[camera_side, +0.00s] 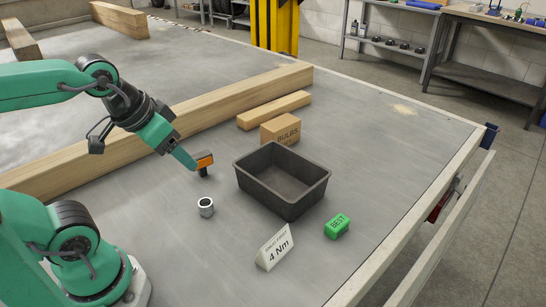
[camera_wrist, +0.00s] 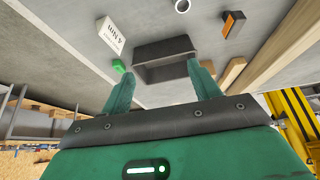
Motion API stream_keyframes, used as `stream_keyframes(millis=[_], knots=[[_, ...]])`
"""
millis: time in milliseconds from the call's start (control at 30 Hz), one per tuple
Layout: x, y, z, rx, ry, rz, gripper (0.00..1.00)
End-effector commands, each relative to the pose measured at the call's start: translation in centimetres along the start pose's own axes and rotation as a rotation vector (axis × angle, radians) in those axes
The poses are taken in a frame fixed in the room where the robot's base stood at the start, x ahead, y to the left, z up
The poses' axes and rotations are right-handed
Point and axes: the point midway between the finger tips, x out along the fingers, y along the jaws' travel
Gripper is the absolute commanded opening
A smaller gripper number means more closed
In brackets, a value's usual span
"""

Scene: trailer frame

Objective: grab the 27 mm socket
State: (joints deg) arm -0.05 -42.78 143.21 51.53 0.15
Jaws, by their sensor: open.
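The socket (camera_side: 206,207), a short silver metal cylinder, stands upright on the grey deck, left of the black bin. In the wrist view the socket (camera_wrist: 182,5) shows at the top edge, partly cut off. My gripper (camera_side: 188,161) hangs above the deck, up and left of the socket in the side view, apart from it. In the wrist view the two green fingers of my gripper (camera_wrist: 161,69) are spread with nothing held between them. The socket's size marking cannot be read.
An orange and black block (camera_side: 204,161) stands close to my fingertips in the side view. The open black bin (camera_side: 283,184) looks empty. Around it are a cardboard box (camera_side: 280,131), a wood block (camera_side: 273,110), a green block (camera_side: 337,226) and a "4 Nm" card (camera_side: 275,248). A long beam (camera_side: 220,112) lies behind.

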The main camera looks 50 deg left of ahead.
Motion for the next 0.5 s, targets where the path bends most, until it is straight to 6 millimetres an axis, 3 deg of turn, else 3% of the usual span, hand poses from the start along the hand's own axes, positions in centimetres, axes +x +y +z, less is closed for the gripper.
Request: stream_keyframes(millis=[267, 500], knots=[[1.5, -0.6, -0.6, 0.037, -0.051, -0.009, 0.62], [4.7, -1.7, -1.3, 0.114, -0.148, -0.014, 0.62]])
